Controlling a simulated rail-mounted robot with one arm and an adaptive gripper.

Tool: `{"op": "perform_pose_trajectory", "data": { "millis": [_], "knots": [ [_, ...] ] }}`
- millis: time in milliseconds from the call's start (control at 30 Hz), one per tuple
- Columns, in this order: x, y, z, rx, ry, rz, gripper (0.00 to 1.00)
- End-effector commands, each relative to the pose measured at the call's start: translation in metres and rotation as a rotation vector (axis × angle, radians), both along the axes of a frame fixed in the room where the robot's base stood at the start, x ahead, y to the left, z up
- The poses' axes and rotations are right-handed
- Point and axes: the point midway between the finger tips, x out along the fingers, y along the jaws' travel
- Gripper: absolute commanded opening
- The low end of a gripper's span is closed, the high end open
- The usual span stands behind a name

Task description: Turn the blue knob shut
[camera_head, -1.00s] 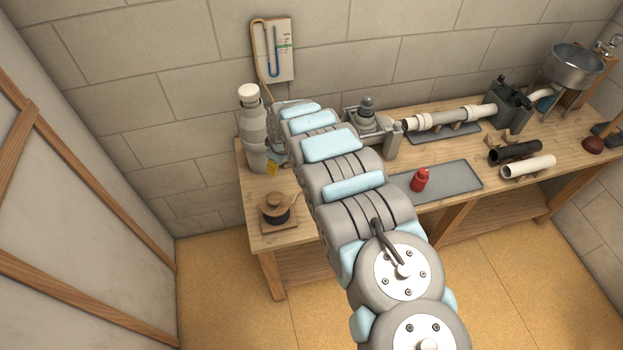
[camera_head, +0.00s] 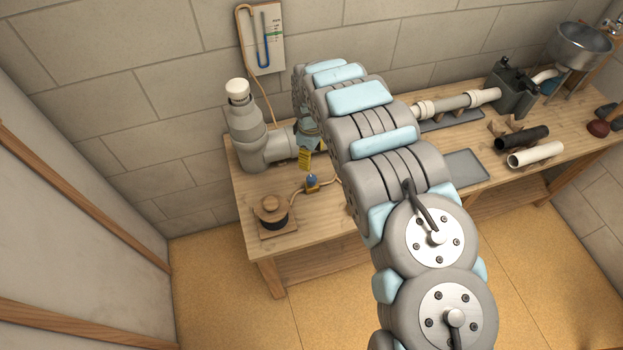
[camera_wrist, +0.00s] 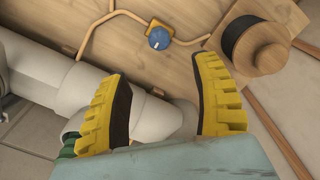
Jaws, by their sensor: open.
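The blue knob (camera_head: 312,181) sits on a small brass-coloured valve body on the wooden bench, with thin tubing running from it. In the wrist view the blue knob (camera_wrist: 159,39) shows from above with a pale mark on its face. My gripper (camera_head: 304,160) is above and behind the knob in the head view, partly hidden by my arm. In the wrist view my gripper (camera_wrist: 171,100) has its two yellow ribbed fingers spread apart with nothing held between them. The knob lies beyond the fingertips, apart from them.
A thick grey pipe (camera_head: 248,139) stands at the bench's left end, its side branch close to my gripper. A round black-and-wood spool (camera_head: 271,212) is left of the knob. A gauge board (camera_head: 262,38) hangs on the wall. Pipes and a grey tray (camera_head: 462,168) lie to the right.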

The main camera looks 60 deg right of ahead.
Motion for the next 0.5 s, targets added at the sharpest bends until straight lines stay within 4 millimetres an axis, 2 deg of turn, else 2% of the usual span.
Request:
{"op": "perform_pose_trajectory", "data": {
  "millis": [500],
  "knots": [
    [0.0, -0.001, -0.051, 0.0, -0.003, -0.002, 0.65]
  ]
}}
